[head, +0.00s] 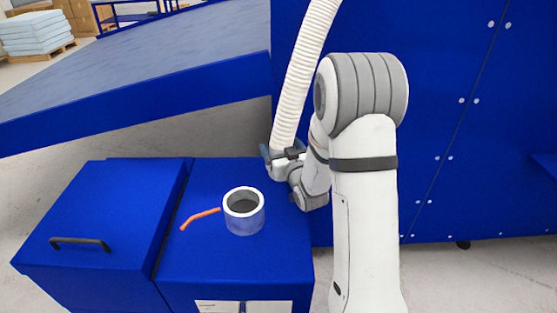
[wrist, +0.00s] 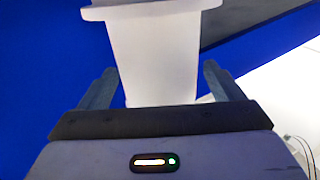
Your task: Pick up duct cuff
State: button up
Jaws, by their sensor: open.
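The duct cuff is the pale, tapered end piece with a wider flange that fills the top middle of the wrist view (wrist: 155,55). In the head view it sits at the lower end of the white ribbed hose (head: 303,75), largely hidden by my gripper (head: 281,153). My gripper is open. In the wrist view its two dark fingers (wrist: 160,88) stand on either side of the cuff, with a small gap visible on each side.
A blue lid with a black handle (head: 80,242) is further left. A tall blue panel (head: 450,130) rises behind.

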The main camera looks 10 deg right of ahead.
jog(key=shift+c, duration=0.6)
jog(key=c, duration=1.1)
jog(key=shift+o, duration=0.2)
jog(key=shift+r, duration=0.15)
